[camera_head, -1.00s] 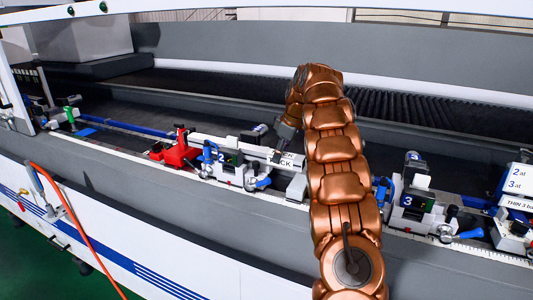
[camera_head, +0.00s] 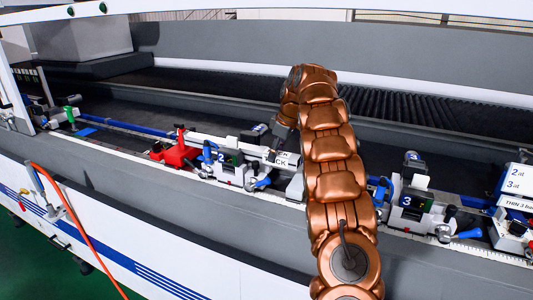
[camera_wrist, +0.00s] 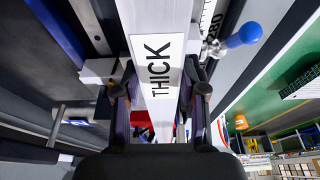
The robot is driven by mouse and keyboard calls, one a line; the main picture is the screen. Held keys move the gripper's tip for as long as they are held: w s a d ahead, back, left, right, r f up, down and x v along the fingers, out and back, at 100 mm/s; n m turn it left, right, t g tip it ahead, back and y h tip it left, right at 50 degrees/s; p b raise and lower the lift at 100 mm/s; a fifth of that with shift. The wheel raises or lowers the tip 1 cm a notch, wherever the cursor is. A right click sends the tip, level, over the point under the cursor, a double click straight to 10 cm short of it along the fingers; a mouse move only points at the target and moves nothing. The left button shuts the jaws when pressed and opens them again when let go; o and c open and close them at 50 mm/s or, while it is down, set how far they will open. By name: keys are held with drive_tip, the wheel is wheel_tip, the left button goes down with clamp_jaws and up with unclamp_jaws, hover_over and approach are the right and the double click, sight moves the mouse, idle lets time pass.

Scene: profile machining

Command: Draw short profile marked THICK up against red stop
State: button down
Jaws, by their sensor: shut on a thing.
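The short pale profile (camera_head: 238,147) lies along the machine bed, through the clamp marked 2 (camera_head: 228,168). Its white label reads THICK in the wrist view (camera_wrist: 157,70); in the head view only its last letters show. My gripper (camera_wrist: 159,85) is shut on the profile, one finger on each side of the label. In the head view my gripper (camera_head: 284,138) is partly hidden by my arm. The red stop (camera_head: 178,153) stands at the profile's left end. I cannot tell whether they touch. A bit of red shows in the wrist view (camera_wrist: 140,118).
The clamp marked 3 (camera_head: 411,203) stands right of my arm. A blue-knobbed lever (camera_wrist: 243,35) sticks out beside the profile. A blue rail (camera_head: 130,126) runs along the bed. A sign with lettering (camera_head: 517,182) stands at the far right.

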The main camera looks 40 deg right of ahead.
drive_tip(key=shift+a, duration=0.1)
drive_tip(key=c, duration=0.6)
unclamp_jaws()
drive_tip(key=shift+w, duration=0.1)
drive_tip(key=shift+r, duration=0.1)
drive_tip(key=shift+v, duration=2.45)
drive_tip(key=s+d, duration=0.2)
drive_tip(key=s, duration=0.1)
drive_tip(key=s+d, duration=0.1)
drive_tip(key=s, duration=0.3)
drive_tip(key=s+d, duration=0.2)
drive_tip(key=s, duration=0.1)
drive_tip(key=shift+s+d, duration=0.3)
drive_tip(key=shift+s, duration=0.05)
